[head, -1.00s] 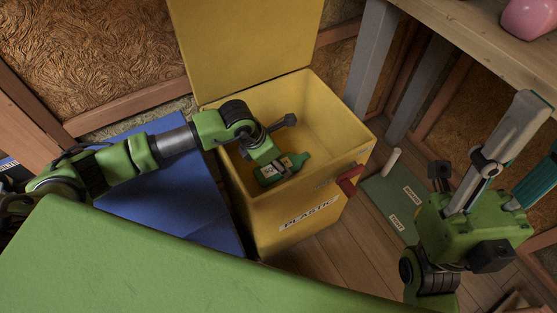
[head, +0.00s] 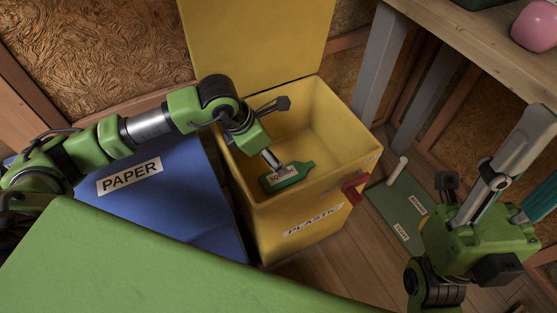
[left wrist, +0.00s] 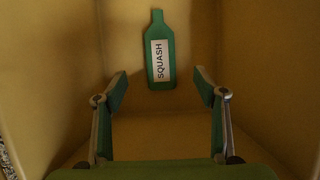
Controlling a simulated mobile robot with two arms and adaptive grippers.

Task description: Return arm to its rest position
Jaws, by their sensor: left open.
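My left gripper (head: 280,133) reaches into the open yellow bin (head: 300,215), labelled PLASTIC. Its fingers are spread apart with nothing between them. A flat-looking green bottle (head: 290,177) with a white SQUASH label lies inside the bin. In the left wrist view the bottle (left wrist: 161,35) is beyond the two fingertips, apart from them. My left arm crosses above the blue bin from the left. My right gripper (head: 515,170) is at the right of the head view, partly cut off by the frame edge; its opening is unclear.
A blue bin (head: 190,200) labelled PAPER stands left of the yellow one. The yellow lid (head: 255,45) stands raised behind. A green board (head: 400,210) lies on the wooden floor to the right. A wooden table (head: 460,30) with a pink object (head: 535,27) is at upper right.

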